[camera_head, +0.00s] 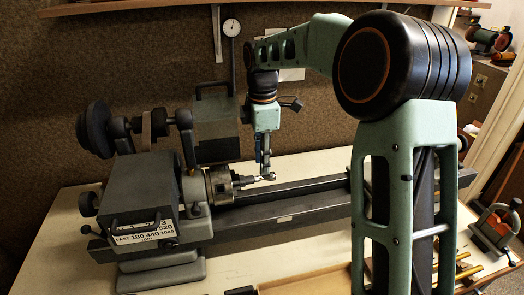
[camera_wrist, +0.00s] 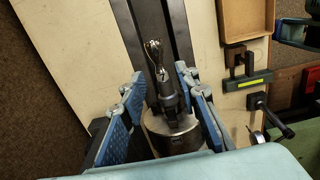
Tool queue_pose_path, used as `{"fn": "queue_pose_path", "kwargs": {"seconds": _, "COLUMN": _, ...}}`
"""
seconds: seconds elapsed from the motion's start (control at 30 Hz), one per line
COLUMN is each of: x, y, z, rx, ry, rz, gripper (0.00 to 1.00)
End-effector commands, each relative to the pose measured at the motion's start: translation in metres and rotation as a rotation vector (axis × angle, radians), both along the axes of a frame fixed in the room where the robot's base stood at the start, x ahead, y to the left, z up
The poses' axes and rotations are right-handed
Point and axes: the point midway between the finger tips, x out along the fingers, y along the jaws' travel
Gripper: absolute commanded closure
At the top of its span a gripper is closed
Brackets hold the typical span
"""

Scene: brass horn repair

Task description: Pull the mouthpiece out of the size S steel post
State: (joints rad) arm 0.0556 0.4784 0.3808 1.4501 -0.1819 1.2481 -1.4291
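A lathe chuck (camera_head: 220,184) holds a slim steel post (camera_head: 245,181) that points right. A small shiny silver mouthpiece (camera_head: 268,176) sits at the post's outer end. In the wrist view the mouthpiece (camera_wrist: 155,58) stands beyond a darker grey holder (camera_wrist: 170,98) on the round chuck (camera_wrist: 172,132). My gripper (camera_head: 264,170) hangs down over the post's outer end. In the wrist view its blue-padded fingers (camera_wrist: 160,72) are apart, one on each side of the mouthpiece and post, with gaps showing. Exactly where the mouthpiece meets the post is too small to tell.
The dark lathe bed (camera_head: 290,195) runs right below the post. The grey headstock (camera_head: 145,192) stands at left. A wooden tray (camera_wrist: 246,20) and a clamp with a yellow stripe (camera_wrist: 245,82) lie to the right in the wrist view. The pale bench top (camera_wrist: 75,50) is clear beside the bed.

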Motion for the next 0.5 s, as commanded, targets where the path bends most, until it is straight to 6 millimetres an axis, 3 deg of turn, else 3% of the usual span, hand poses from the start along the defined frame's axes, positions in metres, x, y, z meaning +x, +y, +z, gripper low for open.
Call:
{"fn": "queue_pose_path", "kwargs": {"seconds": 0.2, "x": 0.000, "y": 0.000, "z": -0.030, "rx": 0.000, "ry": 0.001, "rz": -0.001, "gripper": 0.71}}
{"fn": "queue_pose_path", "kwargs": {"seconds": 0.5, "x": 0.000, "y": 0.000, "z": -0.054, "rx": 0.000, "ry": 0.000, "rz": -0.002, "gripper": 0.71}}
